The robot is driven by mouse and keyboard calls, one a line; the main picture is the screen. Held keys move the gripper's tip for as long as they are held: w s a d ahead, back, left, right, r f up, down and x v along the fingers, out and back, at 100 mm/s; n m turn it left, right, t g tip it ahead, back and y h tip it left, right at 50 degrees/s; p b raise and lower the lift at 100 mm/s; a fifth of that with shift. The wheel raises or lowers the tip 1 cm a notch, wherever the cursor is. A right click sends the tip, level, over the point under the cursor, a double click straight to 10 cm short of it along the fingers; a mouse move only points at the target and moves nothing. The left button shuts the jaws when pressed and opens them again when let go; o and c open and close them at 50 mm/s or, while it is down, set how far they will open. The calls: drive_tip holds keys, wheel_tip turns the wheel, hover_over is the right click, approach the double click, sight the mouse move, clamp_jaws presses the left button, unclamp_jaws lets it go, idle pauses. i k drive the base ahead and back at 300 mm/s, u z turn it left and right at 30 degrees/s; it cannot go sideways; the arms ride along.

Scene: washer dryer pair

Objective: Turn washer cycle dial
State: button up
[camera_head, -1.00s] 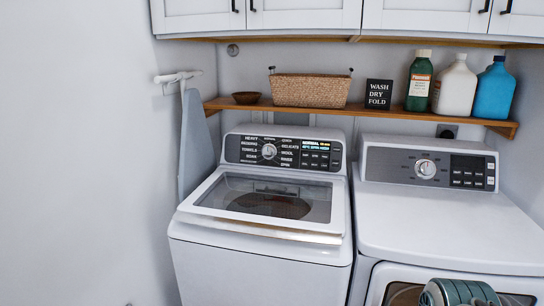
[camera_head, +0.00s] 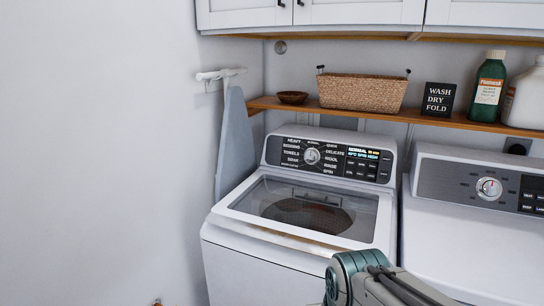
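The washer (camera_head: 290,262) is a white top-loader at the centre, with its glass lid closed. Its cycle dial (camera_head: 312,156) is a round silver knob on the dark control panel (camera_head: 278,151) at the back, ringed by white cycle names. A lit display (camera_head: 364,154) sits right of the dial. Part of my arm, teal and grey, shows at the bottom right, in front of the washer and well below the dial. My gripper's fingers are not in the picture, and nothing of mine touches the dial.
The dryer (camera_head: 470,238) stands close on the right with its own knob (camera_head: 489,188). A shelf (camera_head: 430,118) above holds a basket (camera_head: 362,92), a sign (camera_head: 438,98) and bottles (camera_head: 488,84). An ironing board (camera_head: 235,140) hangs at left. The left wall is bare.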

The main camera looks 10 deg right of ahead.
sight(311, 156)
drive_tip(key=z, duration=0.3)
drive_tip(key=i, duration=0.85)
drive_tip(key=z, duration=0.85)
